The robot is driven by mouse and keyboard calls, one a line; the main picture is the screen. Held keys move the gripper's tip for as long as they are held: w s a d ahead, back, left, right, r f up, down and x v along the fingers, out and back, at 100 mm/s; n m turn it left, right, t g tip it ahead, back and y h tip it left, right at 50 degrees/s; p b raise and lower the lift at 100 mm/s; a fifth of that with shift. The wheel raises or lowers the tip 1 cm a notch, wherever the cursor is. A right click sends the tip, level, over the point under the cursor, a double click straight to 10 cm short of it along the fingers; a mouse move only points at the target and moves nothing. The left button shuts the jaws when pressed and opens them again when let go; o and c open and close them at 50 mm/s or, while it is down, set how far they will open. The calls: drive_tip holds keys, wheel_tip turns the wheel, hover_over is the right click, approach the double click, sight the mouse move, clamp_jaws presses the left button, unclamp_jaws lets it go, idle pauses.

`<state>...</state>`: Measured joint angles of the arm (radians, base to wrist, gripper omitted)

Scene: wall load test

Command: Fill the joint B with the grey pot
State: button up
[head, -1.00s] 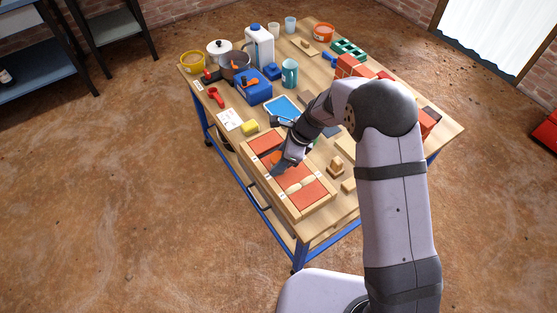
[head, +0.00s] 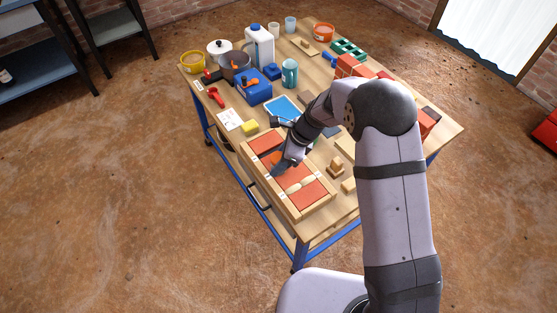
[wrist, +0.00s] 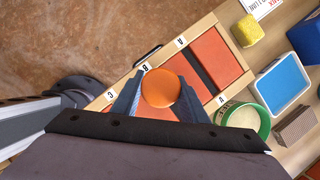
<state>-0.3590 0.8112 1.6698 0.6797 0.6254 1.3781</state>
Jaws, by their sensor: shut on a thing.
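My gripper (wrist: 160,98) is shut on a round orange-topped thing (wrist: 160,88), held over the middle of the wooden frame (wrist: 215,18). What is below the orange top is hidden. In the head view my gripper (head: 281,163) is low over the frame, partly behind the arm. Red bricks (wrist: 213,53) lie in the frame, with the labels A, B (wrist: 145,67) and C along its side. Joint B is mostly hidden under my gripper. A dark strip (wrist: 196,70) runs in joint A. A grey pot (head: 235,62) stands at the table's back left.
A green-rimmed container (wrist: 243,118) with pale contents stands close right of the frame. A blue tray (wrist: 283,85), a brown block (wrist: 295,125) and a yellow sponge (wrist: 247,30) are nearby. A white jug (head: 259,45) and a blue box (head: 253,87) stand farther back.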

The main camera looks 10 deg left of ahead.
sight(279, 157)
drive_tip(key=shift+r+p, duration=3.35)
drive_tip(key=shift+r, duration=0.15)
drive_tip(key=shift+o, duration=0.6)
drive_tip(key=shift+c, duration=0.6)
drive_tip(key=shift+w, duration=0.1)
drive_tip(key=w+d, duration=0.3)
drive_tip(key=d, duration=0.1)
drive_tip(key=shift+w, duration=0.4)
drive_tip(key=shift+f, duration=0.1)
wheel_tip(279, 157, down, 6)
drive_tip(key=b, duration=0.6)
drive_tip(key=shift+a, duration=0.1)
drive_tip(key=shift+f, duration=0.5)
